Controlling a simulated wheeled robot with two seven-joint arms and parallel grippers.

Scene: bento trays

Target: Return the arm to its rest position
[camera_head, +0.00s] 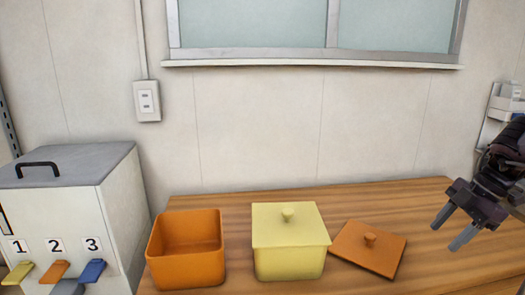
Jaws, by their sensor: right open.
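My right gripper (449,230) is at the right of the head view. Its two grey fingers are apart and point down and left, with nothing between them. It is above the right part of the wooden table, to the right of the orange lid and apart from it. My right arm comes in from the right edge. My left gripper is not in view.
On the table (430,200) stand an open orange box (185,270), a yellow box (290,265) with its yellow lid (288,230) on, and a loose orange lid (368,255) lying flat. A white cabinet (115,215) with numbered, coloured levers stands at left.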

